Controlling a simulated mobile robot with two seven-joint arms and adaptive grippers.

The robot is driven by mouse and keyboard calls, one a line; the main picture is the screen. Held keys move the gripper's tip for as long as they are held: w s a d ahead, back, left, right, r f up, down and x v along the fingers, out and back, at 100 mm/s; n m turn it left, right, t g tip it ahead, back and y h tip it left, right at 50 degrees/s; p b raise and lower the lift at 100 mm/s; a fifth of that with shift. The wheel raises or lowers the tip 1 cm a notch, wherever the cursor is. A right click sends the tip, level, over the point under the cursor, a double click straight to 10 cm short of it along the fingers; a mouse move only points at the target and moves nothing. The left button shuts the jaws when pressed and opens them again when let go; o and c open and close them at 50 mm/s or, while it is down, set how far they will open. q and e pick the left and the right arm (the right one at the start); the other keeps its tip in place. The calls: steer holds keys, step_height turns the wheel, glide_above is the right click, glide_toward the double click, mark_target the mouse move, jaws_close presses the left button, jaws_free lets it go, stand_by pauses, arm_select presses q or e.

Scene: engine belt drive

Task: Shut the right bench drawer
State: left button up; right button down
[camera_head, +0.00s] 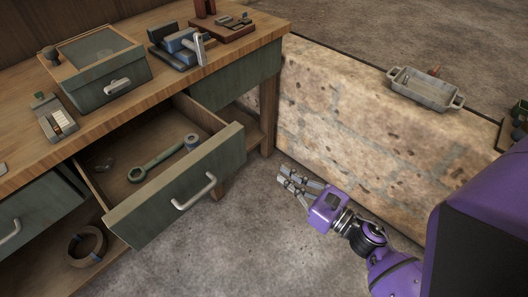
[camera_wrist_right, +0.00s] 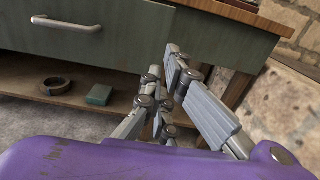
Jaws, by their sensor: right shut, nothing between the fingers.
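The right bench drawer (camera_head: 180,192) is pulled out of the wooden bench, with its green front facing me and a pale bar handle (camera_head: 195,192) on it. In the right wrist view, my gripper's fingers (camera_wrist_right: 168,72) point toward a green drawer front (camera_wrist_right: 130,45) whose handle is at upper left; contact cannot be told. My left gripper is out of view.
Another drawer (camera_head: 35,215) shows at the left edge. A ring-shaped coil (camera_head: 87,245) lies on the lower shelf. A green box (camera_head: 105,70) and tools stand on the benchtop (camera_head: 100,125). A stone wall (camera_head: 350,120) with a metal tray (camera_head: 425,88) borders the right. Floor before the drawer is clear.

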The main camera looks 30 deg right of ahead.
steer(key=p, duration=0.3)
glide_toward(213, 127)
steer(key=v, duration=0.6)
steer(key=shift+w+d, duration=0.1)
steer(key=shift+d, duration=0.05)
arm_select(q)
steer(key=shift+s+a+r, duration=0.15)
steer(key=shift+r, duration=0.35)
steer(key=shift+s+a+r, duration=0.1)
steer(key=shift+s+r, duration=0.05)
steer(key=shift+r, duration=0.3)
arm_select(e)
steer(key=shift+w, duration=0.15)
arm_select(q)
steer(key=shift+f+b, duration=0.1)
steer(key=shift+b, duration=0.2)
arm_select(e)
steer(key=shift+w, duration=0.1)
